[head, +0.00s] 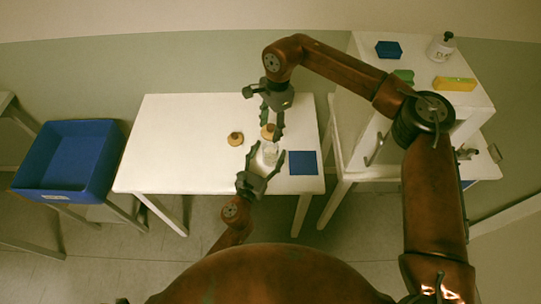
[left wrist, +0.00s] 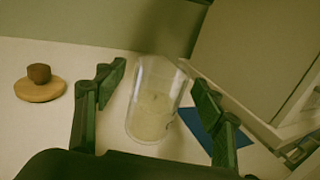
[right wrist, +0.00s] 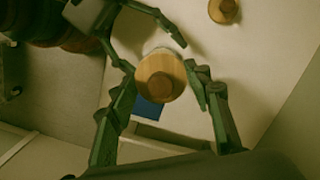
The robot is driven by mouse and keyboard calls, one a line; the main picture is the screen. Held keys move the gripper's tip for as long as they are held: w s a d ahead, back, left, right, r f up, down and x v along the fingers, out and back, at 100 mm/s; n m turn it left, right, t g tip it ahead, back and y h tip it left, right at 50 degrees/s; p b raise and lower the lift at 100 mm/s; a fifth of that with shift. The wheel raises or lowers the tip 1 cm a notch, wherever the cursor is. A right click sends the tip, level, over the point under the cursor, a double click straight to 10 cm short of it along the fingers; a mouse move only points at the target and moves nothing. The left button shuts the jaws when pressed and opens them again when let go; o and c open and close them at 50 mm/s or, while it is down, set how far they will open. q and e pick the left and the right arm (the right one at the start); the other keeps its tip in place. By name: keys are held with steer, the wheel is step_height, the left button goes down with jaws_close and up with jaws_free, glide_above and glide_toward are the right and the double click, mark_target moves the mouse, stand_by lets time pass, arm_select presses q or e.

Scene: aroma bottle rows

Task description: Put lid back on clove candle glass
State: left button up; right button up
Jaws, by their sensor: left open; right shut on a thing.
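The clear candle glass (head: 270,154) stands upright on the white table, with pale wax visible in the left wrist view (left wrist: 153,112). My left gripper (head: 267,160) is open, its fingers on either side of the glass. My right gripper (head: 272,126) points down from above and is shut on a round wooden lid (head: 267,132) by its knob. In the right wrist view the held lid (right wrist: 160,76) covers most of what is below it. The glass looks uncovered in the left wrist view, where the held lid does not show.
A second wooden lid (head: 235,139) lies on the white table (head: 175,150), left of the glass. A blue square mat (head: 303,163) lies to the right. A blue bin (head: 68,158) stands far left. A white cabinet (head: 440,92) with a bottle (head: 441,46) stands at right.

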arm_select(q)
steer(key=shift+w+d, duration=0.25)
steer(key=shift+w, duration=0.35)
steer(key=shift+c, duration=0.3)
jaws_close()
